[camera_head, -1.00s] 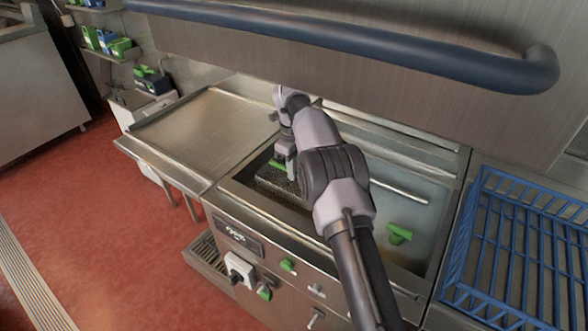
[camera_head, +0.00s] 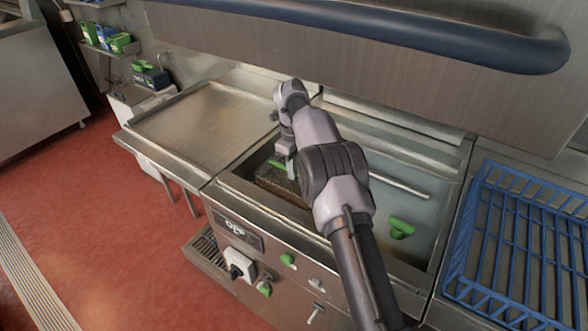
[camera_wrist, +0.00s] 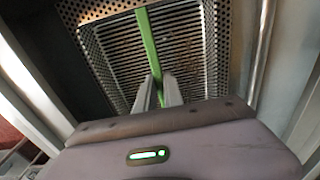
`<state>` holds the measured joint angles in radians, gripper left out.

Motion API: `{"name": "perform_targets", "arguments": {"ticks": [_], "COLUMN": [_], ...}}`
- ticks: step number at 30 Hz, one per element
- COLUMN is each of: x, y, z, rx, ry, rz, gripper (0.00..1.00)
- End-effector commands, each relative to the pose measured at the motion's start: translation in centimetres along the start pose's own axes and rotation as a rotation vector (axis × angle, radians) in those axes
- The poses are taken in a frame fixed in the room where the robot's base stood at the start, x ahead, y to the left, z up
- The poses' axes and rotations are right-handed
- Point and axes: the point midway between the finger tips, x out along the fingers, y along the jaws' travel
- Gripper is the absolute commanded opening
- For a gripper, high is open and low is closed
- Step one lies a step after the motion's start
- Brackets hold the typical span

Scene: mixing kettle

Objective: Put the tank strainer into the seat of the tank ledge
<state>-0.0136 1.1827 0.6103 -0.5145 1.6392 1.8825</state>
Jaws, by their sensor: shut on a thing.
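The tank strainer (camera_head: 278,182) is a perforated metal basket with a green handle bar (camera_wrist: 148,42) across its top. It is inside the left end of the open tank (camera_head: 245,184). In the wrist view the strainer (camera_wrist: 115,62) fills the upper middle. My gripper (camera_wrist: 158,90) is shut on the green handle, and the strainer hangs below it. In the head view my gripper (camera_head: 291,165) is partly hidden by my arm. I cannot tell whether the strainer touches the ledge, and its seat is hidden.
A second green handle (camera_head: 401,227) is at the tank's right end. A metal rod (camera_head: 400,185) lies across the tank. A blue basket (camera_head: 520,240) stands at right, and a steel drain table (camera_head: 205,125) at left. A thick blue bar (camera_head: 400,35) runs above.

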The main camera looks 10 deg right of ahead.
Motion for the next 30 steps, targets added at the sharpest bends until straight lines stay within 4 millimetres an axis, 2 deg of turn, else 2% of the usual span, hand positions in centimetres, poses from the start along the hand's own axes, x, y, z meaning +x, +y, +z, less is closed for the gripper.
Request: {"name": "perform_targets", "arguments": {"ticks": [9,10,13,20,23,30], "x": [0.28,0.28,0.27,0.28,0.30,0.29], "y": [-0.02,-0.02,-0.01,-0.01,-0.01,0.00], "z": [0.01,0.01,0.01,0.01,0.00,0.00], "rx": [0.000,0.000,0.000,0.000,0.000,0.000], "ry": [0.000,0.000,0.000,0.000,0.000,0.000], "rz": [0.000,0.000,0.000,0.000,0.000,0.000], "gripper": [0.00,0.18,0.38,0.38,0.57,0.59]}}
